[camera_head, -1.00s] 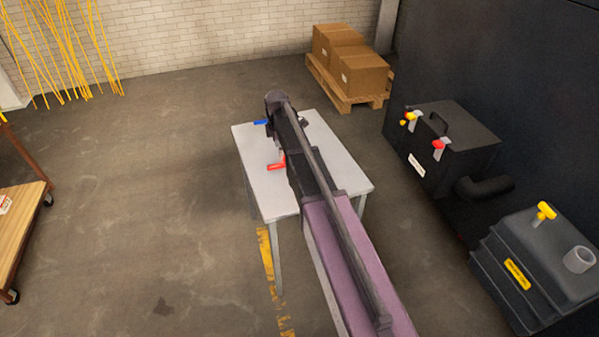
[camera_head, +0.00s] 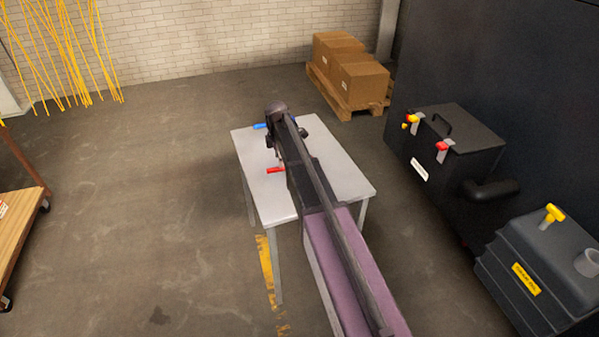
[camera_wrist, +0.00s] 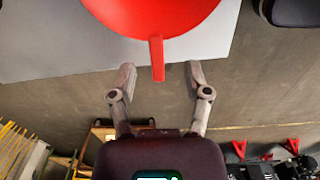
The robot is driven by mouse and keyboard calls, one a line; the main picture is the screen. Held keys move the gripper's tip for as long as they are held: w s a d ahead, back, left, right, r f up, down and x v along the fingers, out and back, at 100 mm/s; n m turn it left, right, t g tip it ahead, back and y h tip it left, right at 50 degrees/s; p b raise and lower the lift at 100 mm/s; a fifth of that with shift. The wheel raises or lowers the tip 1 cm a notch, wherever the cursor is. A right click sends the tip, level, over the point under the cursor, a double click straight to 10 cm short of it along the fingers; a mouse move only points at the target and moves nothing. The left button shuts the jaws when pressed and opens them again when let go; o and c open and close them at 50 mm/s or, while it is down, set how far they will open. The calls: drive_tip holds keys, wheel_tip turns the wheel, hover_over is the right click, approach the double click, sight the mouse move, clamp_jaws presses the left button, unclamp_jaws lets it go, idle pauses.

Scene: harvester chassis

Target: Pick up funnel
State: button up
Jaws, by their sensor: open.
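The funnel is red; in the wrist view its wide round body (camera_wrist: 150,15) fills the top centre, with a narrow red tab (camera_wrist: 156,58) pointing down the picture. My gripper (camera_wrist: 161,76) is open, with one finger on each side of the end of this tab. Gaps show between tab and fingers, and nothing is gripped. In the head view a red piece (camera_head: 275,170), which looks like part of the funnel, shows on the light grey table (camera_head: 345,182) left of my arm. My arm hides the rest of it and most of my gripper.
A blue piece (camera_head: 260,126) shows at the table's far left. Boxes on a pallet (camera_head: 345,100) stand at the back. A black case (camera_head: 455,140) and a dark grey tank (camera_head: 540,265) stand at right. A wooden cart (camera_head: 20,230) is at left, with open floor between.

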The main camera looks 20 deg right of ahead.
drive_tip(key=shift+f, duration=0.1)
drive_tip(key=shift+w+f+b, duration=0.2)
drive_tip(key=shift+f+b, duration=2.35)
drive_tip(key=shift+b, duration=0.05)
clamp_jaws()
